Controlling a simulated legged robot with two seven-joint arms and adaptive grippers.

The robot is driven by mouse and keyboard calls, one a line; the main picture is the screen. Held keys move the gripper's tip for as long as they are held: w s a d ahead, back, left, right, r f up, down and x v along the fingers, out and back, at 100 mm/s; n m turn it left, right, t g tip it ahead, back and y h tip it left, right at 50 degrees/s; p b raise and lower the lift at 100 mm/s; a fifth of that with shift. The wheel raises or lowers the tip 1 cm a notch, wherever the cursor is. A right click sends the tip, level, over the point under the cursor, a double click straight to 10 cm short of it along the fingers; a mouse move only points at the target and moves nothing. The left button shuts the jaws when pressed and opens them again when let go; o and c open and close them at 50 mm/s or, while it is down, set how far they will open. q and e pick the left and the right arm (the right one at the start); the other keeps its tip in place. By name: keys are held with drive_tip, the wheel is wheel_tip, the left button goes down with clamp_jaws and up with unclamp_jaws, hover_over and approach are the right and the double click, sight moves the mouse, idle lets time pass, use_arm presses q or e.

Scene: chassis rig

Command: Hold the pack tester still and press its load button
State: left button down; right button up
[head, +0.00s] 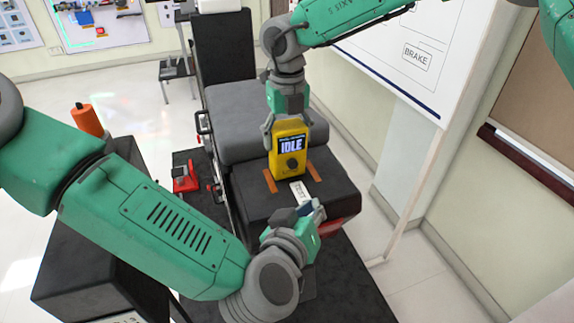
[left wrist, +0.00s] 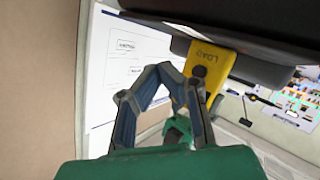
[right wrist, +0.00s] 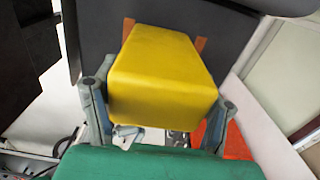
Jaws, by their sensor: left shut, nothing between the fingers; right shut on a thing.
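The yellow pack tester (head: 275,162) stands on the dark padded deck. Its screen reads IDLE, with a dark round button (head: 292,164) below. My right gripper (head: 286,124) comes from above and is shut on it; the right wrist view shows a finger on each side of the yellow body (right wrist: 165,75). My left gripper (head: 314,210) is shut and empty, in front of and below the tester, apart from it. In the left wrist view, its closed fingertips (left wrist: 166,72) are left of the tester's LOAD label (left wrist: 204,54) and dark button (left wrist: 199,71).
A white labelled strip (head: 299,192) and two orange strips (head: 270,181) lie on the deck by the tester. A grey padded seat (head: 240,115) is behind. A red device (head: 185,177) and an orange cylinder (head: 88,120) are left. A whiteboard (head: 400,75) stands right.

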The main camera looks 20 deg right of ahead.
use_arm(q)
drive_tip(key=shift+d, duration=0.1)
use_arm(e)
drive_tip(key=shift+d, duration=0.1)
use_arm(q)
approach(296, 168)
drive_tip(key=d, duration=0.1)
drive_tip(key=w+d+f, duration=0.2)
drive_tip(key=d, duration=0.1)
drive_tip(key=shift+w+d, duration=0.1)
use_arm(e)
drive_tip(key=shift+a, duration=0.25)
use_arm(q)
drive_tip(key=shift+w+d, duration=0.1)
drive_tip(key=shift+w, duration=0.65)
use_arm(e)
drive_tip(key=shift+d, duration=0.15)
use_arm(q)
drive_tip(key=shift+w, duration=0.1)
drive_tip(key=shift+a, duration=0.2)
drive_tip(key=shift+d, duration=0.15)
drive_tip(key=shift+w+r, duration=0.1)
drive_tip(key=shift+w, duration=0.25)
